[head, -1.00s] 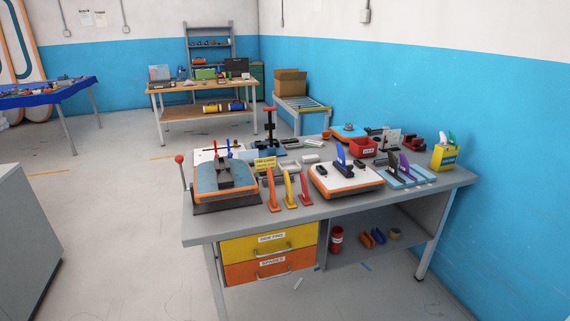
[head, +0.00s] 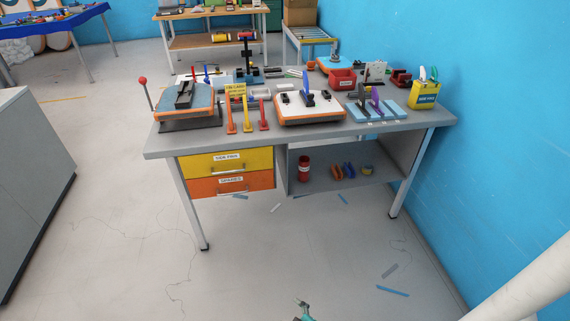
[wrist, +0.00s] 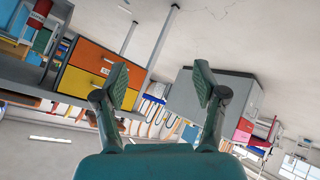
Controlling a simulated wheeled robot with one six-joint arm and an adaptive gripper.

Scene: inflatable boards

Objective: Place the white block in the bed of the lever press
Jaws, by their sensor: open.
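My gripper is open and empty in the wrist view (wrist: 160,82), its two green fingers wide apart with nothing between them. Only a small green tip of it (head: 303,310) shows at the bottom edge of the head view, well short of the workbench. On the bench's left end is a press-like device (head: 184,103) with a red-knobbed lever and a blue and orange board on it. A dark upright stand with a red top handle (head: 248,62) is behind it. I cannot tell for sure which is the lever press. Small pale pieces lie near the stand; I cannot single out the white block.
The grey workbench (head: 300,137) also holds upright coloured tools, a white and orange board (head: 309,107), a red bin (head: 342,79) and a yellow container (head: 427,95). Yellow and orange drawers are below. A grey cabinet (head: 30,190) is at left, a blue wall at right. Floor between is mostly clear.

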